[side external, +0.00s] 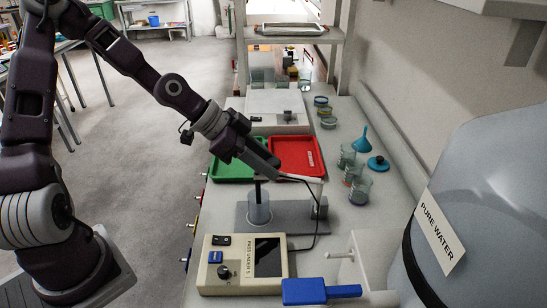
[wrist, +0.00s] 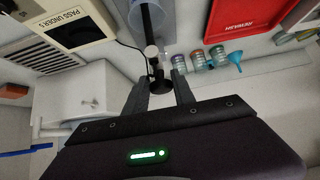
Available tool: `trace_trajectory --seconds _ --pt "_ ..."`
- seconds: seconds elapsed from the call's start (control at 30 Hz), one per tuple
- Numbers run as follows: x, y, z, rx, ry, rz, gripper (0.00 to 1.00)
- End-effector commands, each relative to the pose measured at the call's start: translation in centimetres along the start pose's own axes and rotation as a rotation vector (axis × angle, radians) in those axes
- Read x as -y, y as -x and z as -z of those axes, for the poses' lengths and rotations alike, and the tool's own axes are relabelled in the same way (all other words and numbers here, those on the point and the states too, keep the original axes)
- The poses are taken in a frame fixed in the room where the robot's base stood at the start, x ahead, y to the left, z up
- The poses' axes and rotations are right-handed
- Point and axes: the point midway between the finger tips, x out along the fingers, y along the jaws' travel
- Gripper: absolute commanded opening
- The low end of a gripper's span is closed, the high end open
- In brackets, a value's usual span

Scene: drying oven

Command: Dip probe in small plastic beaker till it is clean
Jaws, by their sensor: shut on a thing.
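My gripper (side external: 268,160) is above the bench, over a small grey beaker (side external: 259,211). It is shut on the probe (side external: 258,189), a thin black rod that hangs roughly upright with its lower end inside the beaker. The tip is hidden by the beaker wall. In the wrist view the probe (wrist: 147,26) runs away from between my fingertips (wrist: 159,88) toward the beaker (wrist: 163,12). I cannot tell how clean the probe is.
A beige meter (side external: 243,264) marked PASS UNDER 5 is in front, with a cable (side external: 315,225). Green (side external: 231,170) and red (side external: 297,155) trays lie behind. A PURE WATER container (side external: 490,190) fills the near right.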

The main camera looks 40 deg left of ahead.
Motion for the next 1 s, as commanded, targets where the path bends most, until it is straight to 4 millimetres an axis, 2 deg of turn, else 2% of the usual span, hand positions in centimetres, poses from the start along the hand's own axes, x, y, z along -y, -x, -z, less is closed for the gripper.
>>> trace_trajectory --seconds 0.03,0.13,0.57,0.6,0.7,1.0 --pt "-0.21 0.0 -0.81 0.005 0.008 -0.01 0.0" --pt "-0.19 0.0 -1.1 -0.007 0.008 -0.009 0.0" --pt "-0.19 0.0 -1.36 -0.013 0.009 -0.009 0.0" --pt "-0.19 0.0 -1.36 -0.013 0.009 -0.009 0.32" --pt "-0.16 0.0 -1.27 -0.015 0.008 -0.008 0.51" --pt "-0.07 -0.01 -1.01 -0.021 0.005 -0.005 0.51"
